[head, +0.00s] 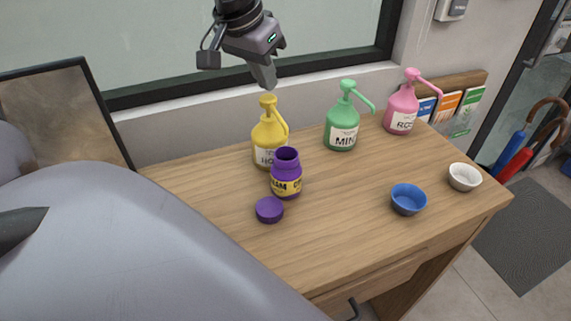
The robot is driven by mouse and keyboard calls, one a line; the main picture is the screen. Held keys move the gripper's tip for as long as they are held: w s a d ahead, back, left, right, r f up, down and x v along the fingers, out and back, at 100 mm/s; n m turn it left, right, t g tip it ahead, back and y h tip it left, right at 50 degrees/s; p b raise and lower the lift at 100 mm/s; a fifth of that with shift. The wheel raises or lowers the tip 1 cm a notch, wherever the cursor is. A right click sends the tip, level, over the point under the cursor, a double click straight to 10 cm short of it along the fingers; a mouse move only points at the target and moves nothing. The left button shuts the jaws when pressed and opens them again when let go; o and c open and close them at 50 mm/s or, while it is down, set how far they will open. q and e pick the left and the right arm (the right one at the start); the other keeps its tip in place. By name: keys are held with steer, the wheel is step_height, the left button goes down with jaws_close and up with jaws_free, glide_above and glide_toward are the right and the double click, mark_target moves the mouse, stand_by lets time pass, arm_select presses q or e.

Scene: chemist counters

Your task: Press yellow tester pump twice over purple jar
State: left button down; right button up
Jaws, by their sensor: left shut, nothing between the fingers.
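The yellow pump bottle (264,150) stands upright at the back left of the wooden counter. Its pump head (268,101) is up, and its spout slopes down to the right, towards the purple jar's mouth. The open purple jar (286,180) stands upright just in front of the bottle and hides part of its label. The purple lid (269,210) lies on the counter in front of the jar. My left gripper (267,84) is shut and empty, pointing down just above the yellow pump head; I cannot tell whether they touch. My right gripper is not in view.
A green pump bottle (342,128) and a pink pump bottle (402,108) stand farther right along the back. A blue bowl (408,201) and a white bowl (464,177) stand at the right. The wooden counter (335,235) is clear at its front middle.

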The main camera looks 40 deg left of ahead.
arm_select(q)
steer(key=shift+f, duration=0.1)
stand_by(0.3)
steer(key=shift+s+f+b, duration=0.1)
steer(key=shift+f+b, duration=1.05)
steer(key=shift+f, duration=0.2)
steer(key=shift+r, duration=0.1)
steer(key=shift+r+p, duration=1.05)
steer(key=shift+r, duration=0.2)
steer(key=shift+f, duration=0.1)
steer(key=shift+f+b, duration=1.1)
steer(key=shift+f, duration=0.15)
steer(key=shift+r+p, duration=1.1)
steer(key=shift+r, duration=0.25)
